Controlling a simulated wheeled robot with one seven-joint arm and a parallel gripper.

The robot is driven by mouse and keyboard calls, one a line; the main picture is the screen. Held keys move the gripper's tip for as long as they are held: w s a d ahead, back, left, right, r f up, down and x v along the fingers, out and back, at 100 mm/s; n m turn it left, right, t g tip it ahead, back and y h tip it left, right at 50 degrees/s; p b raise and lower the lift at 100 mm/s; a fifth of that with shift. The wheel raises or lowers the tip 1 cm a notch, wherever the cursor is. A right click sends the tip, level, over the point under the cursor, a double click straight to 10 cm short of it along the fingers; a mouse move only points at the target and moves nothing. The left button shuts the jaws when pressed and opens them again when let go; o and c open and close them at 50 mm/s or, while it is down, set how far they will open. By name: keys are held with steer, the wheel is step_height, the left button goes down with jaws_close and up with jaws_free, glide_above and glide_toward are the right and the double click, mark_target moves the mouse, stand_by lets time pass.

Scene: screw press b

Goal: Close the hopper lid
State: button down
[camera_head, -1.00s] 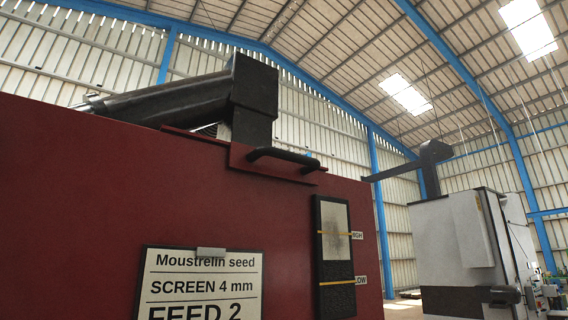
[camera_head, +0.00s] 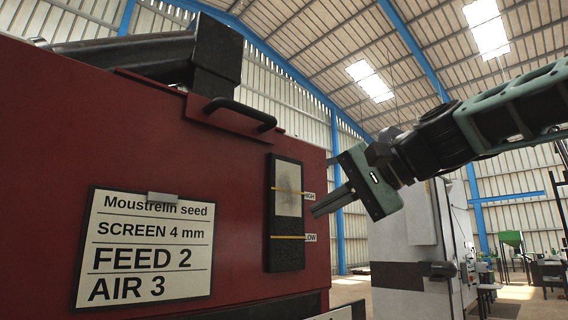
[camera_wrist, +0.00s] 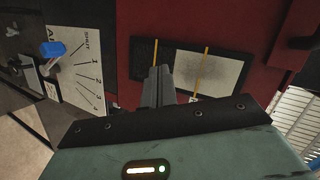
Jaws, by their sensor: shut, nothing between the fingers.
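The hopper is a large red box (camera_head: 60,130). At its top edge is a red lid plate (camera_head: 232,120) with a black bar handle (camera_head: 240,112), partly overhanging the front face. I cannot tell how far open the lid is, as the hopper's top is out of sight. My gripper (camera_head: 318,211) is shut and empty, right of the sight window (camera_head: 287,210) and lower than the handle. In the wrist view its fingers (camera_wrist: 157,82) overlap the sight window (camera_wrist: 185,70), and a dark bar, likely the handle (camera_wrist: 301,40), shows at the upper right.
A black chute (camera_head: 214,58) rises behind the lid. A label sign (camera_head: 145,245) is on the red front. The wrist view shows a numbered dial plate (camera_wrist: 84,70) with a blue knob (camera_wrist: 53,49). A white machine (camera_head: 405,225) stands beyond my arm to the right.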

mark_target(269, 131)
steer(key=d+r+m+t+y, duration=0.1)
steer(key=d+r+t+y, duration=0.2)
steer(key=r, duration=1.3)
steer(key=shift+g, duration=0.4)
steer(key=p+x, duration=0.1)
steer(key=x, duration=0.1)
steer(key=p+x, duration=0.1)
steer(key=x, duration=0.2)
steer(key=p+x, duration=0.1)
steer(key=x, duration=0.2)
steer(key=shift+r, duration=0.25)
steer(key=shift+s+a+f+p, duration=0.15)
steer(key=shift+s+a+p, duration=0.15)
steer(key=shift+s+a, duration=0.25)
steer(key=shift+s+a+f+p, duration=0.15)
steer(key=shift+s+a+p, duration=0.1)
steer(key=shift+s+a, duration=0.3)
steer(key=shift+s+a+f, duration=0.15)
steer(key=shift+a+f, duration=0.1)
steer(key=shift+a, duration=0.25)
